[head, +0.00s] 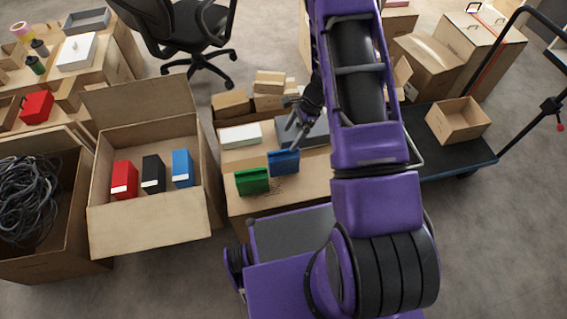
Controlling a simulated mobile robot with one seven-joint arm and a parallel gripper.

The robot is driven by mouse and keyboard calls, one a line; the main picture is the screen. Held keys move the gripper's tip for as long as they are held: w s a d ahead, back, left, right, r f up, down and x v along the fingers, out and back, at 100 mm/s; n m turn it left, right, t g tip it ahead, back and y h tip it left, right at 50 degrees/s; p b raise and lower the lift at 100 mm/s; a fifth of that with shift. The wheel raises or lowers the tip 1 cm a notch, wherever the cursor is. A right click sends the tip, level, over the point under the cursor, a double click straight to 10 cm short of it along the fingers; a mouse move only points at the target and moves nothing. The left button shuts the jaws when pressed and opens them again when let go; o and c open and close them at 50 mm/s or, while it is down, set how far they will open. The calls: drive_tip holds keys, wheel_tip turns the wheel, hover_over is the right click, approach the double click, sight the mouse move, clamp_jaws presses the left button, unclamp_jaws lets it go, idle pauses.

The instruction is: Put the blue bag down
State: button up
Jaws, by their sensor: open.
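The blue bag (284,162) appears to rest upright on the top of a cardboard surface (290,192), behind and to the right of a green bag (252,180). Another blue item (182,168) stands in an open carton (150,228) on the left, beside a black one (153,174) and a red one (124,179).
A white box (240,136) and a grey box (313,131) lie at the back of the same surface, with small cartons (268,84) behind. A carton of black cables (68,226) stands far left. A cart (455,158) carries an open box (459,122) at right.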

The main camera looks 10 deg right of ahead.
drive_tip(key=x, duration=0.6)
drive_tip(key=shift+a+b, duration=0.1)
drive_tip(key=shift+b, duration=0.2)
drive_tip(key=b+x, duration=0.1)
drive_tip(key=x, duration=0.4)
drive_tip(key=shift+s+f, duration=0.15)
drive_tip(key=shift+f, duration=0.1)
clamp_jaws()
drive_tip(key=shift+r, duration=0.1)
wheel_tip(320, 180, up, 18)
drive_tip(key=p, duration=0.3)
wheel_tip(320, 180, up, 6)
drive_tip(key=n+g+h+p, duration=0.1)
drive_tip(key=n+g+p, duration=0.15)
drive_tip(key=n, duration=0.55)
hover_over(281, 155)
drive_tip(key=s+a+b, duration=0.1)
drive_tip(key=s+a, duration=0.1)
drive_tip(key=s+d+r+n+g+h+p, duration=0.1)
drive_tip(key=s+d+r+n+g+h, duration=0.1)
drive_tip(key=r+n, duration=0.5)
drive_tip(key=s+d+n+h, duration=0.1)
drive_tip(key=n, duration=0.2)
drive_tip(key=shift+r, duration=0.35)
